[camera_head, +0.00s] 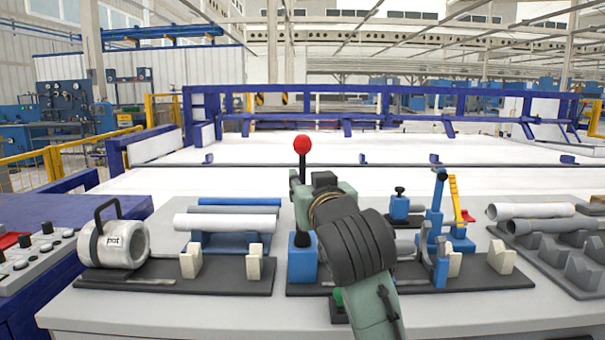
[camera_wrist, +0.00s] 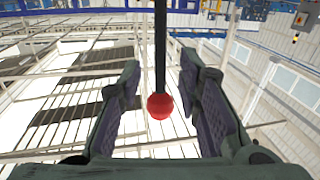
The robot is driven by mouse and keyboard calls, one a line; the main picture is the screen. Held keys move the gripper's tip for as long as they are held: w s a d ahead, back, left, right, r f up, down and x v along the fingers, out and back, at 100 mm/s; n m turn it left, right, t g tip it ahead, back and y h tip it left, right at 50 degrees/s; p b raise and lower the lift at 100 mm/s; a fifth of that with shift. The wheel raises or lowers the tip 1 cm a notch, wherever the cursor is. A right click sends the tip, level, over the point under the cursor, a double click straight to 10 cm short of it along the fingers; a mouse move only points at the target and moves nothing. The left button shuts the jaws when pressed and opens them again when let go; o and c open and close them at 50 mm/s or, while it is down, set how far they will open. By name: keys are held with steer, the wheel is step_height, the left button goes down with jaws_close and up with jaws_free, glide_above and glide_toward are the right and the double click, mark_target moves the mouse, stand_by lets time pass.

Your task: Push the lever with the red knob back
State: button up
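The lever's red knob (camera_head: 302,144) tops a thin black upright rod, which rises from a blue block (camera_head: 302,264) on a dark base plate. My gripper (camera_head: 312,184) is at the rod, below the knob; my wrist and forearm hide part of the fixture behind them. In the wrist view, my gripper (camera_wrist: 159,66) is open, with its two dark-padded fingers on either side of the black rod and red knob (camera_wrist: 160,106). Gaps show on both sides of the rod, and neither finger appears to touch it.
Pipes (camera_head: 226,223) lie on a blue support behind. Right of my arm are a blue clamp with a yellow handle (camera_head: 455,200) and a pipe rack (camera_head: 568,255). Space above the bench is open.

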mark_target(303, 175)
steer(key=w, duration=0.2)
steer(key=w+a, duration=0.1)
steer(key=w, duration=0.2)
steer(key=shift+w+p, duration=0.35)
steer(key=shift+c, duration=0.2)
jaws_close()
stand_by(0.4)
